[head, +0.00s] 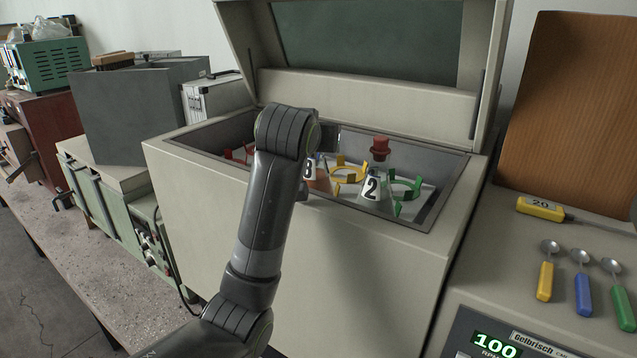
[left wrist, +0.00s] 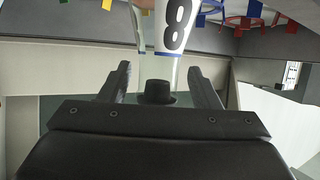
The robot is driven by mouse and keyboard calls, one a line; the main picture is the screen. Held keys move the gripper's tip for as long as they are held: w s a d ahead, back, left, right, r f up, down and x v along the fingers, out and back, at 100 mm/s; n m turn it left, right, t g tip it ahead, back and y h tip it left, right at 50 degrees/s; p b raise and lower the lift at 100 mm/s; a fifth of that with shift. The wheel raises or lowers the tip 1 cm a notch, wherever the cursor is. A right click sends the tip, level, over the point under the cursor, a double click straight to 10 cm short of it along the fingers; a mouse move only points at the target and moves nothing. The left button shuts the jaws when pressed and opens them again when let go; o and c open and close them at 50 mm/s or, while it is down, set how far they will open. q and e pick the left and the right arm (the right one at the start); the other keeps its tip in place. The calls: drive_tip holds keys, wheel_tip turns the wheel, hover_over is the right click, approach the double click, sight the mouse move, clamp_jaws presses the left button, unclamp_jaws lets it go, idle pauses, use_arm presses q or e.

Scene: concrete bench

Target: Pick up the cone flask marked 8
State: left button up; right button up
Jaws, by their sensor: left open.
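The cone flask marked 8 (left wrist: 178,28) shows in the left wrist view, with a black stopper (left wrist: 157,91) and a white label. My left gripper (left wrist: 160,78) is open, with one finger on each side of the stopper in the picture. I cannot tell whether either finger touches it. In the head view my left arm hides the gripper and much of what lies behind it. Beside the arm, a flask with orange contents (head: 319,182) shows a partly hidden label that looks like 3 or 8. My right gripper is in neither view.
The open shaker box (head: 330,255) has a raised lid (head: 370,95). Inside it, a flask marked 2 (head: 373,188) with a red stopper stands near a green holder (head: 405,188) and a yellow holder (head: 349,172). Several spoons (head: 582,285) lie to the right.

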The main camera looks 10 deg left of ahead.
use_arm(q)
drive_tip(key=shift+w+d, duration=0.1)
drive_tip(key=shift+w, duration=0.1)
drive_tip(key=shift+s+r, duration=0.15)
drive_tip(key=shift+s, duration=0.1)
drive_tip(key=shift+v, duration=1.1)
drive_tip(key=c, duration=0.4)
drive_tip(key=shift+w, duration=0.2)
drive_tip(key=shift+c, duration=1.2)
drive_tip(key=shift+w+f, duration=0.2)
drive_tip(key=shift+f, duration=0.05)
drive_tip(key=shift+c, duration=2.3)
clamp_jaws()
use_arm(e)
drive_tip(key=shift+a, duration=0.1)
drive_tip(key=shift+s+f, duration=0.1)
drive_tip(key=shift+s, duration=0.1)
